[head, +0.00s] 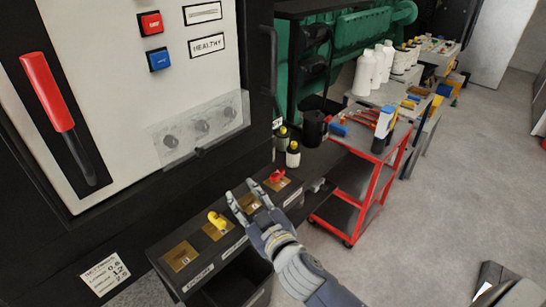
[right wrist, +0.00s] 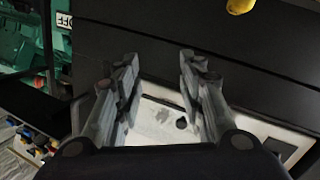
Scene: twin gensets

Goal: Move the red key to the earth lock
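A red key (head: 277,175) stands in the brass lock plate at the right end of a dark lock box (head: 212,254). A yellow key (head: 217,220) stands in another brass plate further left. A brass plate between them is partly behind my fingers; another plate (head: 180,257) at the left end shows no key. I cannot read which lock is earth. My right gripper (head: 243,194) is open over the box, between the two keys and apart from the red one. Its open fingers (right wrist: 160,85) also show in the right wrist view, with nothing held. My left gripper is not in view.
A cabinet (head: 115,110) with a red lever (head: 47,91) and red and blue buttons rises behind the lock box. Small bottles (head: 293,154) stand behind its right end. A red trolley (head: 352,195) with tools is to the right.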

